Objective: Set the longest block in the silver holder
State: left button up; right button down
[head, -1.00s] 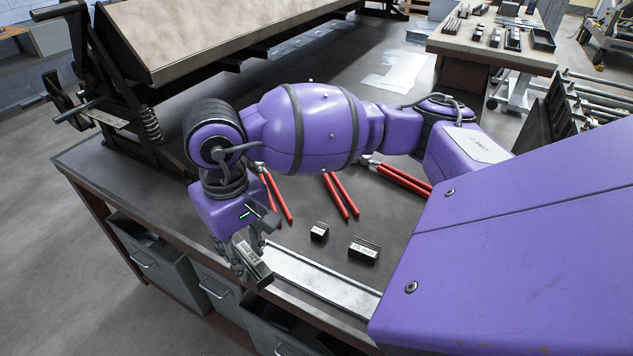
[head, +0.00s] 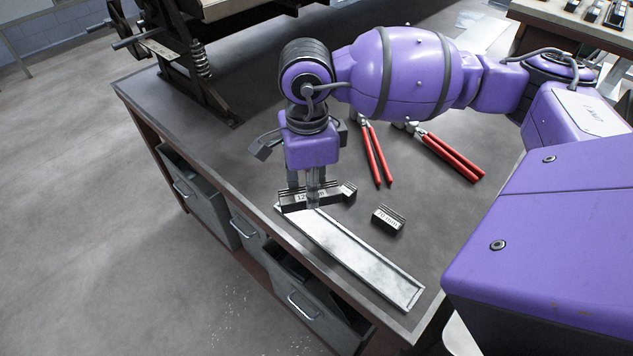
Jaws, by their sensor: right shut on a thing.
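My right gripper (head: 307,186) points down and is shut on a long dark block (head: 328,196) with a white label, partly covered by the fingers, that starts with 12. The block is at the far left end of the silver holder (head: 362,262), a long shallow metal tray with a rim. It lies crosswise to the tray's length; I cannot tell whether it touches the tray. A shorter block (head: 388,219) labelled 70 mm rests on the table right of the holder. A small block (head: 349,190) is partly hidden behind the held one. My left gripper is out of view.
Red-handled tools (head: 375,155) and (head: 452,158) lie on the dark workbench (head: 255,165) beyond the blocks. A dark machine (head: 190,55) stands at the back left. Open drawers (head: 200,195) are under the bench's front edge. The holder's tray looks empty.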

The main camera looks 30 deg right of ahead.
jog(key=m, duration=0.3)
jog(key=d+m, duration=0.1)
jog(key=shift+w+f+m, duration=0.15)
jog(key=shift+w+m, duration=0.1)
jog(key=shift+m, duration=0.15)
jog(key=m, duration=0.6)
jog(key=shift+w+d+f, duration=0.2)
jog(key=shift+d+f, duration=0.15)
jog(key=shift+d, duration=0.05)
jog(key=shift+f+b, duration=0.35)
jog(key=shift+f, duration=0.15)
notch_tip(320, 180, down, 6)
jog(key=b, duration=0.3)
jog(key=shift+f, duration=0.85)
jog(key=shift+f+b, duration=0.35)
jog(key=shift+b, duration=0.05)
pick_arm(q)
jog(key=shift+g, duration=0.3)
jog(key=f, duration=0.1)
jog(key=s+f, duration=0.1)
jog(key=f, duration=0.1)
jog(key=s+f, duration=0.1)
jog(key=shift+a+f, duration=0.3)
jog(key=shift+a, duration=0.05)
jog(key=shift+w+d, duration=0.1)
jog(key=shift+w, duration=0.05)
